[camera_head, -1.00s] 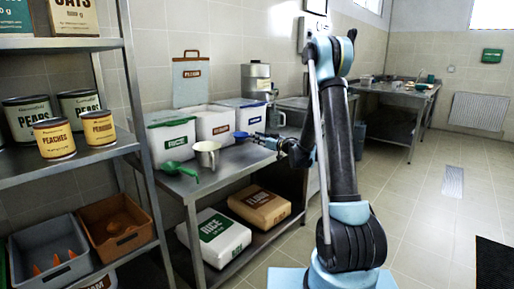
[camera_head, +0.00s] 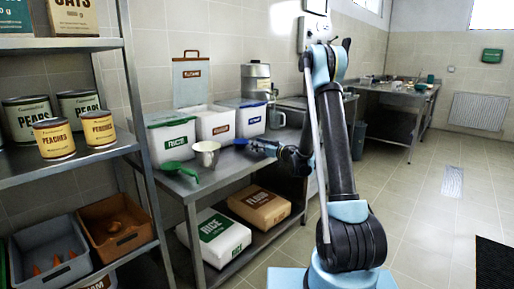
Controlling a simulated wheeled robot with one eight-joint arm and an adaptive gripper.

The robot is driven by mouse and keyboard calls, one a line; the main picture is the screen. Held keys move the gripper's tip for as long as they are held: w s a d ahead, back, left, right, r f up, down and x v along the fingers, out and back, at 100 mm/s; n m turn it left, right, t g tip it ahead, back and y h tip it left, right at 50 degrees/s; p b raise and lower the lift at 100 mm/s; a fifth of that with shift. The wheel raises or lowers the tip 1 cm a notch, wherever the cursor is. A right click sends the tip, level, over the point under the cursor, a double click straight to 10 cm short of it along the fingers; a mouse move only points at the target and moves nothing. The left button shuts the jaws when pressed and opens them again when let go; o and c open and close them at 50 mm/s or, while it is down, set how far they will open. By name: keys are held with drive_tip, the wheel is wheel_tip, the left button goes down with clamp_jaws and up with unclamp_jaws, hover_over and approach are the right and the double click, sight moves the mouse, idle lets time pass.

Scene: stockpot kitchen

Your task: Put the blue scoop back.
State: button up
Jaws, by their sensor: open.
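My gripper (camera_head: 262,146) is open, low over the worktop in front of the blue-labelled bin, pointing left. A small dark blue shape (camera_head: 241,141) at its tip may be the blue scoop. It is too small to tell whether it lies on the worktop or sits between the fingers. The blue-labelled white bin (camera_head: 251,119) stands at the back of the worktop, to the right of two similar bins. Whether a scoop is inside it cannot be seen.
A metal canister (camera_head: 256,82) is at the back. A can shelf (camera_head: 60,45) stands left.

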drive_tip(key=v, duration=1.2)
drive_tip(key=w+d+r+m+t+h, duration=0.1)
drive_tip(key=d+r+m+t+h, duration=0.55)
drive_tip(key=d+r, duration=0.55)
drive_tip(key=s+d+r+m+h, duration=0.3)
drive_tip(key=s+d+m+h, duration=0.2)
drive_tip(key=s+d+h, duration=0.35)
drive_tip(key=s+d+f+m+g+h, duration=0.1)
drive_tip(key=s+d+f+g, duration=0.1)
drive_tip(key=s+f+g, duration=0.45)
drive_tip(key=s+d+f+m+g+h, duration=0.1)
drive_tip(key=s+d+f+g+h, duration=0.15)
drive_tip(key=s, duration=0.75)
drive_tip(key=s+a+f+n+g+y, duration=0.1)
drive_tip(key=s+a+f+g, duration=0.1)
drive_tip(key=s, duration=0.5)
drive_tip(key=s+a+f+n+g+y, duration=0.1)
drive_tip(key=s+a+f+g+y, duration=0.1)
drive_tip(key=s+f, duration=0.3)
drive_tip(key=s+a+f+n+g+y, duration=0.1)
drive_tip(key=s+a+f+g, duration=0.1)
drive_tip(key=s, duration=0.7)
drive_tip(key=shift+s+a+f, duration=0.2)
drive_tip(key=shift+a+f, duration=0.45)
drive_tip(key=shift+f, duration=0.05)
